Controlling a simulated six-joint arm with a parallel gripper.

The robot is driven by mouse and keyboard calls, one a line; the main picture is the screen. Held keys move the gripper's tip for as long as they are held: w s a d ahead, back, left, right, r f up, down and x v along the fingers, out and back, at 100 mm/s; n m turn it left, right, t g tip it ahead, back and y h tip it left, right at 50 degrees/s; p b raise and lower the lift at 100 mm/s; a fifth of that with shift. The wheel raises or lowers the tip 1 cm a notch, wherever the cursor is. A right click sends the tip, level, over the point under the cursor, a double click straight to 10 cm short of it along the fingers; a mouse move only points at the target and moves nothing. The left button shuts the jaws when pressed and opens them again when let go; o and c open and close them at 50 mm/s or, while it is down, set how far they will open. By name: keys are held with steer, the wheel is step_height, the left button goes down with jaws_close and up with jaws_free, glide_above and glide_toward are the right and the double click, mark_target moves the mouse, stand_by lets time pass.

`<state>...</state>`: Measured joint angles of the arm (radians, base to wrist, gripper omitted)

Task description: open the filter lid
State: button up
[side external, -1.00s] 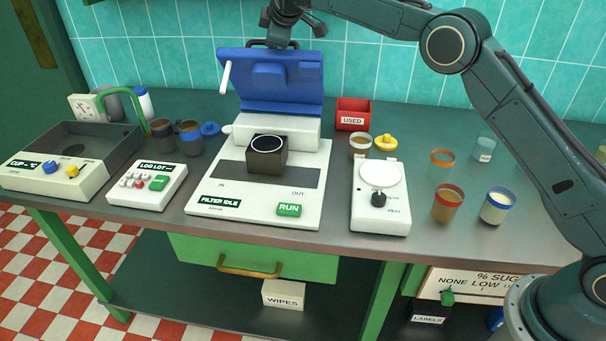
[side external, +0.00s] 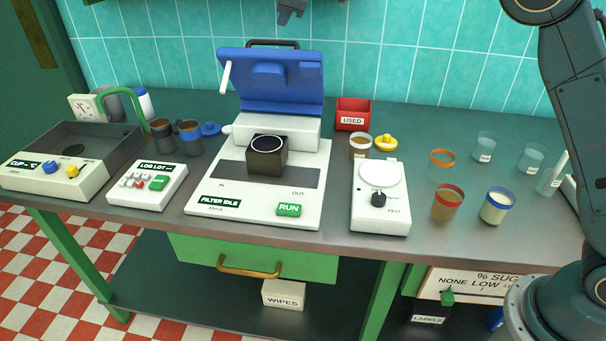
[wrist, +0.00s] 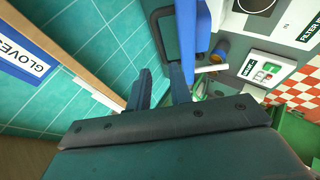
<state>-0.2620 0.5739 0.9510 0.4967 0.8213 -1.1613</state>
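The blue filter lid (side external: 270,82) stands upright at the back of the white filter machine (side external: 225,185), leaning slightly back, with a dark handle (side external: 272,43) along its top edge. A dark block with a white-ringed round top (side external: 267,158) sits uncovered in front of it. The machine's label reads FILTER IDLE. My gripper (side external: 291,14) is at the top edge of the side view, above the lid and clear of its handle; only its tips show. In the wrist view my gripper's (wrist: 160,90) two fingers are apart with nothing between them.
The tiled wall is close behind; a GLOVES box (wrist: 25,60) shows in the wrist view.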

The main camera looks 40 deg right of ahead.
steer(key=shift+s+r, duration=0.25)
steer(key=shift+s, duration=0.05)
